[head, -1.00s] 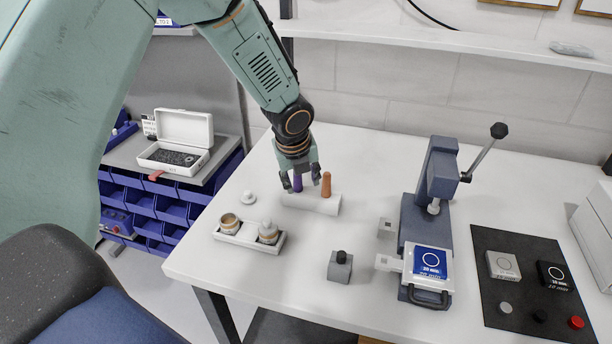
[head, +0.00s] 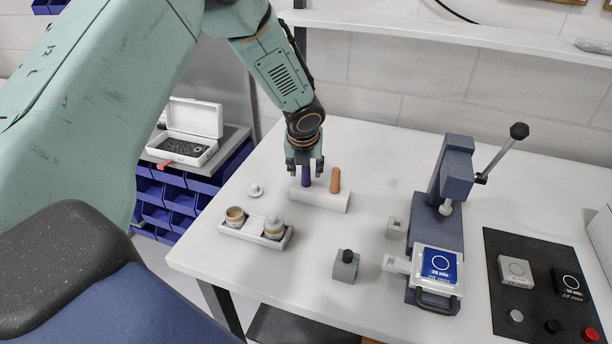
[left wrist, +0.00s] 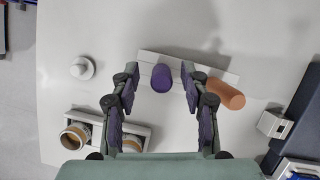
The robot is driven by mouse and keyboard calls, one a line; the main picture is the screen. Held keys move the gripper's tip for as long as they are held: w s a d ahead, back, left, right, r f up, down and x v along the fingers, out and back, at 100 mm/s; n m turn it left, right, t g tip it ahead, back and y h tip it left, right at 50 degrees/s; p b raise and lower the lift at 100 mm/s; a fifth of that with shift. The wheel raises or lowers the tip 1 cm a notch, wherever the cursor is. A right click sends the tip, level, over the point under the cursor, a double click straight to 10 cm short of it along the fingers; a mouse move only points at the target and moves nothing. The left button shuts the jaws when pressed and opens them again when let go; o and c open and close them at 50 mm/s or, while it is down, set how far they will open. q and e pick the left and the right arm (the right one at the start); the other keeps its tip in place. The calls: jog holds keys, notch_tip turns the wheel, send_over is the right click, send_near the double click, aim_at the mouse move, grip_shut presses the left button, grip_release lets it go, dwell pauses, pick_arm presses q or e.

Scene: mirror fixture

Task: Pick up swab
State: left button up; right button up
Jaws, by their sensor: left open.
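Two upright rods, one purple and one orange, stand in a white block (head: 322,201) on the table; I take these to be the swabs. The purple swab (head: 306,177) is under my left gripper (head: 304,168). The orange swab (head: 335,181) stands to its right. In the left wrist view, my left gripper (left wrist: 161,95) is open, with the purple swab (left wrist: 161,78) between its fingers toward the far side, not gripped. The orange swab (left wrist: 226,94) lies outside the right finger. My right gripper is not in view.
A white tray (head: 227,232) with two jars is left of the block, a small white lid (head: 256,190) behind it. A grey block with a black knob (head: 345,266) is in front. A blue lever press (head: 436,230) and black mat (head: 540,250) are at right.

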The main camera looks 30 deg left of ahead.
pick_arm(q)
jog(key=shift+w+f, duration=0.25)
jog(key=shift+f, duration=0.05)
jog(key=shift+c, duration=0.2)
jog(key=shift+s+a, duration=0.1)
jog(key=shift+s, duration=0.1)
jog(key=c, duration=0.3)
jog(key=shift+w, duration=0.15)
jog(key=c, duration=0.5)
grip_shut()
